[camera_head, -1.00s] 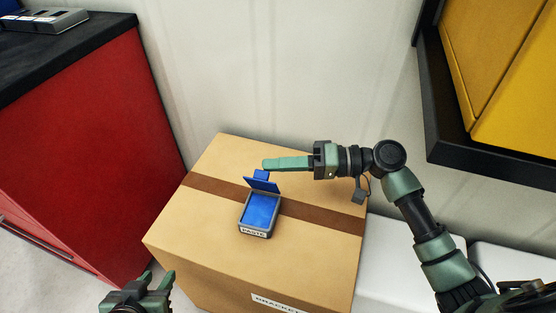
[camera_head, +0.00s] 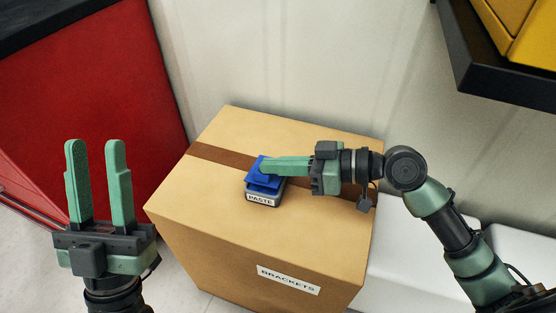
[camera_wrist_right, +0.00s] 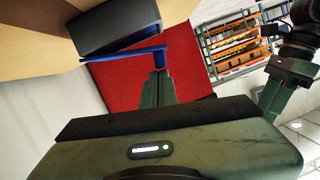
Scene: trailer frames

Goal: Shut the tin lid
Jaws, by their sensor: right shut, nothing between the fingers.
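The tin (camera_head: 262,198), a small grey box labelled PASTE, stands on a cardboard box. Its blue lid (camera_head: 262,165) is tipped down low over the tin, nearly flat, with a small gap seeming to remain. In the right wrist view the lid (camera_wrist_right: 125,54) shows edge-on beside the dark tin (camera_wrist_right: 115,27). My right gripper (camera_head: 264,168) is shut and empty, its fingertips at the lid and seemingly touching it; they also show in the wrist view (camera_wrist_right: 158,76). My left gripper (camera_head: 96,145) is open and empty at the lower left, away from the tin.
The cardboard box (camera_head: 225,235) is labelled BRACKETS and has free room on top around the tin. A red cabinet (camera_head: 85,90) stands at left. A yellow bin (camera_head: 520,25) on a dark shelf is at upper right. A white surface (camera_head: 410,265) lies right of the box.

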